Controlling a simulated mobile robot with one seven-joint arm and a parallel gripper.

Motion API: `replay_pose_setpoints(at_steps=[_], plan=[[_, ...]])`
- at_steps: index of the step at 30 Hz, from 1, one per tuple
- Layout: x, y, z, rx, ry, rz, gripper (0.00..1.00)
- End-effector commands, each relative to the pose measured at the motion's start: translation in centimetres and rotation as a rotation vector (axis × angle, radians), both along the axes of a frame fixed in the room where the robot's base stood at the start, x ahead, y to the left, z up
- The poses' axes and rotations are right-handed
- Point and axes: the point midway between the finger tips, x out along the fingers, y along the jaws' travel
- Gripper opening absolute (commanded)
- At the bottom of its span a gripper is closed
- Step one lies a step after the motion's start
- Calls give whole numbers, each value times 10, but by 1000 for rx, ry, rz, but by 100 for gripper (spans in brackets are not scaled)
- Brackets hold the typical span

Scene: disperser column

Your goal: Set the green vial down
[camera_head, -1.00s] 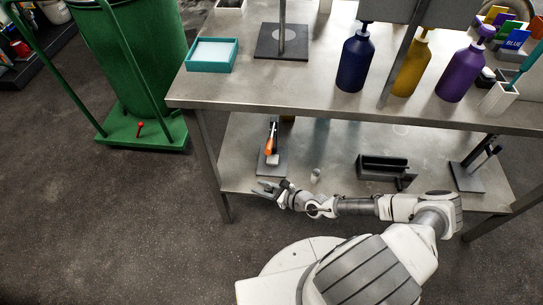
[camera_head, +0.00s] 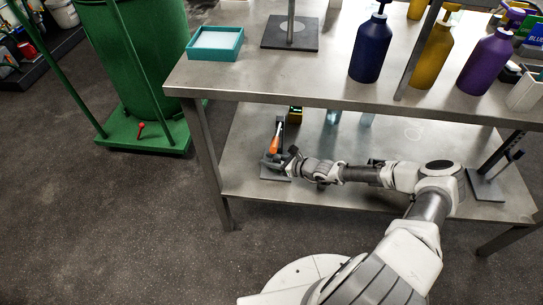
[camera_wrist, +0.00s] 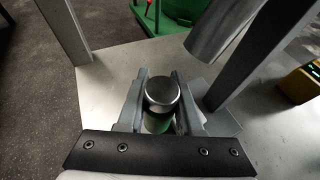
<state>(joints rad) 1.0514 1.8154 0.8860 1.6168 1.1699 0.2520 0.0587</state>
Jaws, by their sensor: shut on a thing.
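The green vial (camera_wrist: 158,124) stands between my gripper's fingers in the wrist view. Its round metallic cap (camera_wrist: 163,89) faces the camera and a strip of green shows below it. My gripper (camera_wrist: 160,98) is shut on it. In the head view my gripper (camera_head: 272,162) is at the left part of the lower shelf (camera_head: 245,175), beside the orange-handled tool. The vial cannot be made out there. Whether its bottom touches the shelf cannot be told.
A yellow-and-black box (camera_head: 295,114) is farther back. A dark stand (camera_head: 487,183) is at the shelf's right. The upper tabletop (camera_head: 290,75) overhangs, with a table leg (camera_head: 207,150) at left.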

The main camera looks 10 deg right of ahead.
Motion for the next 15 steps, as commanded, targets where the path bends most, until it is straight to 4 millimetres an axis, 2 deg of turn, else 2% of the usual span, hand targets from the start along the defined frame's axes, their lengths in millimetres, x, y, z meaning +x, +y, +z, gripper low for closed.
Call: replay_pose_setpoints(at_steps=[5, 12, 15], plan=[[11, -3, 0, 0, -2, 2, 0], [48, -14, -2, -5, -6, 3, 0], [46, -14, -13, 3, -1, 1, 0]])
